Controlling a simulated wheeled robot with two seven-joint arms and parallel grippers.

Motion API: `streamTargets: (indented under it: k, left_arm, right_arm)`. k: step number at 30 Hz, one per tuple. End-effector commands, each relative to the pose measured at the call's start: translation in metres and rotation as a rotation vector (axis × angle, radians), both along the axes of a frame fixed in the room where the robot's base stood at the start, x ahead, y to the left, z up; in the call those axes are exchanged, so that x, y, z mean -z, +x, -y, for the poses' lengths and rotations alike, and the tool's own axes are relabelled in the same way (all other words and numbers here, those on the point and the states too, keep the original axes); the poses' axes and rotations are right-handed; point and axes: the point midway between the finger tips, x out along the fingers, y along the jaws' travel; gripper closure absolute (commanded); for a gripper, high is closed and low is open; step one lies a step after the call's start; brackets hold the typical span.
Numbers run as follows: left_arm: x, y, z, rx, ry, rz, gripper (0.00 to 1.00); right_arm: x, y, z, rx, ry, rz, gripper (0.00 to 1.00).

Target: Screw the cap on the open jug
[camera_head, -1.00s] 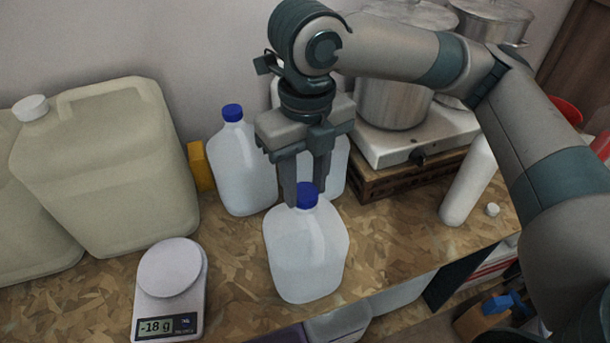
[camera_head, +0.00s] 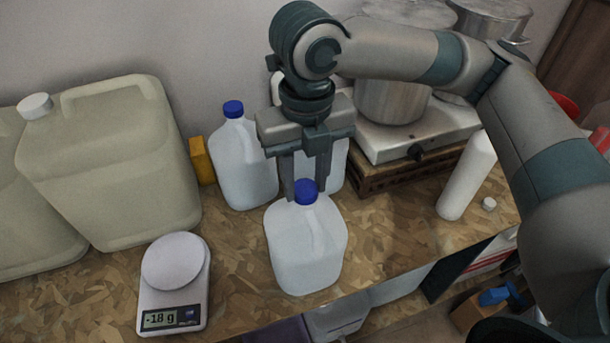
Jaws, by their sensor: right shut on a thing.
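A translucent white jug (camera_head: 306,250) stands upright near the front edge of the wooden counter. A blue cap (camera_head: 305,191) sits at the top of its neck. My right gripper (camera_head: 305,190) points straight down over the jug, shut on the blue cap with a finger on either side. The neck's thread is hidden, so I cannot tell how far the cap is screwed on. My left gripper is out of view.
Another jug with a blue cap (camera_head: 242,160) stands behind left, and a further jug is partly hidden behind my gripper. A scale (camera_head: 174,280) lies left, large beige canisters (camera_head: 110,165) behind it. A white bottle (camera_head: 468,178) and a burner (camera_head: 415,140) are right.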

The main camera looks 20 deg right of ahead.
Motion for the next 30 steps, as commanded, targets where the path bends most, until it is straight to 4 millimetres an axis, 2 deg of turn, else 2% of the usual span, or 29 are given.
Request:
streamTargets:
  k: [16,22,30]
  left_arm:
    - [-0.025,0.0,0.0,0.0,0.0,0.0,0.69]
    - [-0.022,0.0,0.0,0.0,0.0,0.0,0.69]
    - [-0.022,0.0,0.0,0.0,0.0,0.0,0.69]
  right_arm:
    - [-0.001,-0.001,0.0,0.233,-0.001,-0.004,0.87]
    - [0.002,-0.001,0.0,0.4,-0.002,-0.003,0.87]
    - [0.002,-0.001,0.0,0.435,-0.002,-0.003,0.87]
